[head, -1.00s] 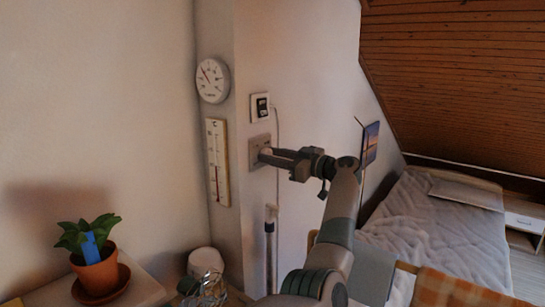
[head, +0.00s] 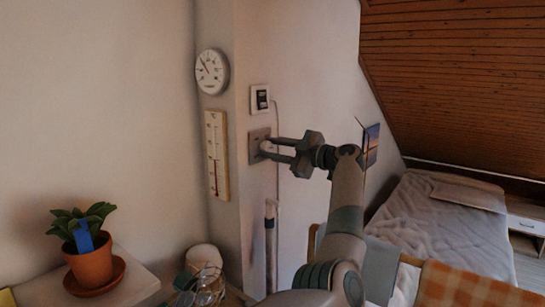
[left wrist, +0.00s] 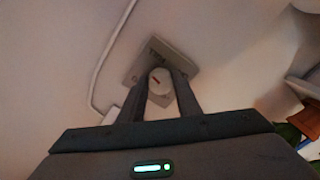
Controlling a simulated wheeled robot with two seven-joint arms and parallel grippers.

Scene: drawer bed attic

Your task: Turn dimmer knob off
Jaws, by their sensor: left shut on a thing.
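The dimmer knob (head: 266,146) is a small whitish round knob on a square grey wall plate (head: 254,137). In the left wrist view the knob (left wrist: 160,83) shows a small red mark on its face, and the plate (left wrist: 153,55) lies behind it. My left gripper (head: 265,149) is at the knob, with one finger above and one below it. In the left wrist view its fingers (left wrist: 161,90) stand on both sides of the knob and are shut on it. My right gripper is not in view.
A white switch or socket (head: 260,98) with a cable is just above the plate. A thermometer (head: 216,155) and a round dial (head: 212,72) hang to the left. A potted plant (head: 90,262) stands at lower left. A bed (head: 440,225) is at right.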

